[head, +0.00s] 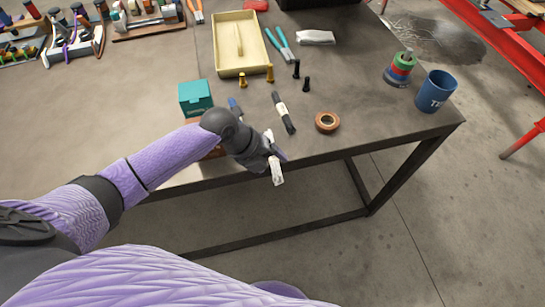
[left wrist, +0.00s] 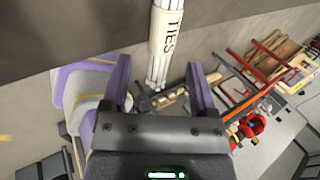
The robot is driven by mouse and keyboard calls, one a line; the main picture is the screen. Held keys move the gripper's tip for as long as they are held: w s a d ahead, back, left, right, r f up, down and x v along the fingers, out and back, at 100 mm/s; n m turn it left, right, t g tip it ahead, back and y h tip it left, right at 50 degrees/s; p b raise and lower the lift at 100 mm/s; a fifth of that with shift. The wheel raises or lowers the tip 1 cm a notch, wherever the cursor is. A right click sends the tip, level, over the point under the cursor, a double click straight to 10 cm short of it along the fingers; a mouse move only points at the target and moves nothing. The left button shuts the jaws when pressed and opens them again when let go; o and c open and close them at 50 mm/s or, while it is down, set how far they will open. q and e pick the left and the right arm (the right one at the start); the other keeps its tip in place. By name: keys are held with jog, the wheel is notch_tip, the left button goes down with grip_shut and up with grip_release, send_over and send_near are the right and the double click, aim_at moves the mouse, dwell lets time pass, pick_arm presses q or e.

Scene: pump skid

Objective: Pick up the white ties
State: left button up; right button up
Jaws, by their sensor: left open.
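The white ties (head: 277,172) are a bundle at the table's front edge, partly hidden behind my left gripper, with their near end sticking out past the edge. In the left wrist view the bundle (left wrist: 164,40) has a cream wrapper printed "TIES", and its white ends point down toward the gap between my fingers. My left gripper (head: 273,156) is open at the bundle. In the left wrist view its two purple fingers (left wrist: 157,85) are apart, with the tie ends between or just beyond their tips; contact cannot be told. My right gripper is not in view.
On the table (head: 385,135) near the gripper are a teal box (head: 195,97), a black bundle with a white band (head: 283,112) and a brown tape roll (head: 327,122). A cream tray (head: 225,60), pliers (head: 281,50) and a blue cup (head: 436,92) stand farther off.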

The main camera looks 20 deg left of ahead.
pick_arm(q)
jog(key=shift+w+d+f, duration=0.15)
jog(key=shift+d+f, duration=0.1)
jog(key=shift+f, duration=0.3)
grip_shut()
